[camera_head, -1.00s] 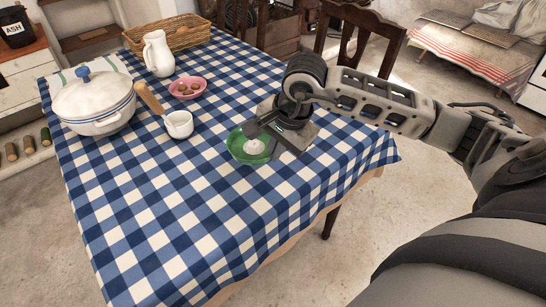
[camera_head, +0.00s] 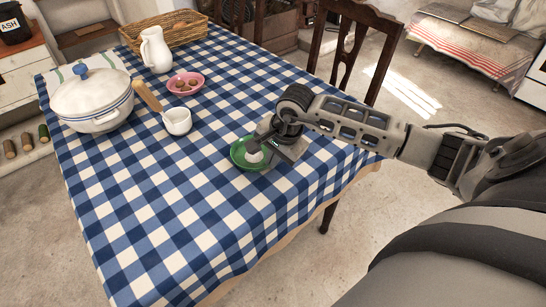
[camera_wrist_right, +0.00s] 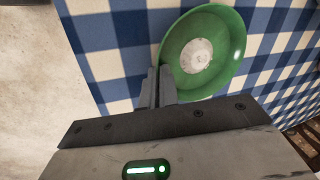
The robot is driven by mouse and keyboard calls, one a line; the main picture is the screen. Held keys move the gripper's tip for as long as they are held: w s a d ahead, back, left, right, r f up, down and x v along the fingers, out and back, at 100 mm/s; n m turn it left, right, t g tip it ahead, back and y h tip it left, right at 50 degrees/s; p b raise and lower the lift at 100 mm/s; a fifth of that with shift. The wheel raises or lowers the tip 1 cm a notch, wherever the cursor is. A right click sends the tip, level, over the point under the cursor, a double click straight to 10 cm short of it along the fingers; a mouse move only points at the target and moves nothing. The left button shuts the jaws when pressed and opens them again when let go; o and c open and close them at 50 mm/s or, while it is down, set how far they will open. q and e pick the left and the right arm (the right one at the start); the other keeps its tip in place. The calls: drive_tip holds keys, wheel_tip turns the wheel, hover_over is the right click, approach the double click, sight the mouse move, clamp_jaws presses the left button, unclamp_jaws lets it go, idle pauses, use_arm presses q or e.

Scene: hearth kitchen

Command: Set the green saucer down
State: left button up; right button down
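The green saucer (camera_head: 237,153) is at the right part of the checked table, with a round white lump (camera_head: 254,157) in its middle. My right gripper (camera_head: 264,150) is at the saucer's right side. In the right wrist view the fingers (camera_wrist_right: 157,86) are close together at the rim of the green saucer (camera_wrist_right: 222,77), pinching its edge. The white lump (camera_wrist_right: 199,55) sits centred in it. The saucer looks about level and very low over the cloth; I cannot tell whether its underside touches. My left gripper is not in view.
The blue-and-white tablecloth (camera_head: 190,235) is clear in front of and left of the saucer. A small white pot (camera_head: 178,121), a pink bowl (camera_head: 172,83), a white jug (camera_head: 156,50), a lidded tureen (camera_head: 95,105) and a wicker basket (camera_head: 185,33) stand farther back and left.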

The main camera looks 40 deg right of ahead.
drive_tip(key=c, duration=1.7)
unclamp_jaws()
drive_tip(key=shift+f, duration=0.15)
drive_tip(key=v, duration=1.2)
